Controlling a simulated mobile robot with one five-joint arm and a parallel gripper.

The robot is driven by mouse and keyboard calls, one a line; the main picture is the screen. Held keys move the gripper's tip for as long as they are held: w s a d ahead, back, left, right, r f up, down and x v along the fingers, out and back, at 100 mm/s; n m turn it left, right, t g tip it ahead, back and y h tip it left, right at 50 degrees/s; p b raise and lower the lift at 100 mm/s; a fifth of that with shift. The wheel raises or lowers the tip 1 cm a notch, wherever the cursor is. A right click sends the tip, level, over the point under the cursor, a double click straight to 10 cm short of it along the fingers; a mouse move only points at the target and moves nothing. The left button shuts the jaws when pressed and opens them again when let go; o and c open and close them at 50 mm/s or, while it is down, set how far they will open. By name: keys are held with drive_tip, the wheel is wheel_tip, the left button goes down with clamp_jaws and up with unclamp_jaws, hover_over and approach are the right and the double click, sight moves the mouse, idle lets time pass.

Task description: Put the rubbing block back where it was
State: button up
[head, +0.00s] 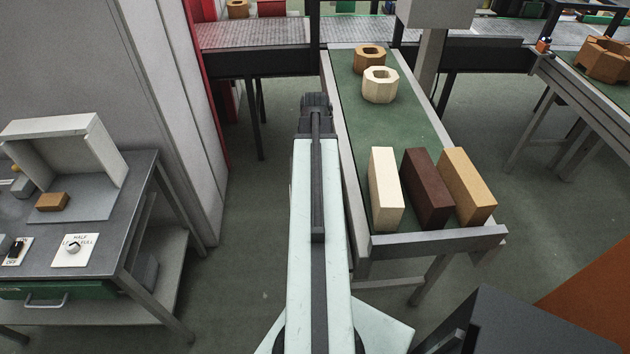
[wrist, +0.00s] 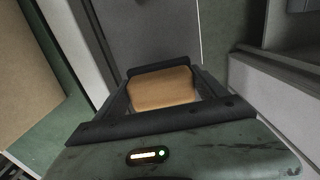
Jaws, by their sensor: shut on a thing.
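My gripper (wrist: 162,88) is shut on a tan block with rounded edges, apparently the rubbing block (wrist: 160,90), which sits between the two dark fingers in the wrist view. In the head view my arm reaches straight ahead, and my gripper (head: 316,100) is over the floor gap just left of the green-topped conveyor. The held block is hidden there behind the arm. A small orange-brown block (head: 52,201) lies inside the open pale box (head: 75,140) on the left bench.
The grey bench (head: 125,215) at left carries a switch plate (head: 75,250) and a knob. The green conveyor (head: 400,125) holds three upright bricks, cream (head: 386,190), dark brown (head: 427,190) and tan (head: 467,188), and two ring-shaped pieces. Open floor lies between bench and conveyor.

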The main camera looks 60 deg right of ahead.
wheel_tip(320, 180, down, 4)
drive_tip(key=b, duration=0.3)
drive_tip(key=shift+b, duration=0.4)
drive_tip(key=shift+r, duration=0.3)
drive_tip(key=shift+f, duration=0.2)
drive_tip(key=o, duration=1.2)
drive_tip(key=shift+o, duration=0.2)
wheel_tip(320, 180, up, 13)
drive_tip(key=p, duration=1.2)
drive_tip(key=shift+f+p, duration=0.2)
drive_tip(key=shift+p, duration=0.15)
drive_tip(key=shift+f, duration=0.1)
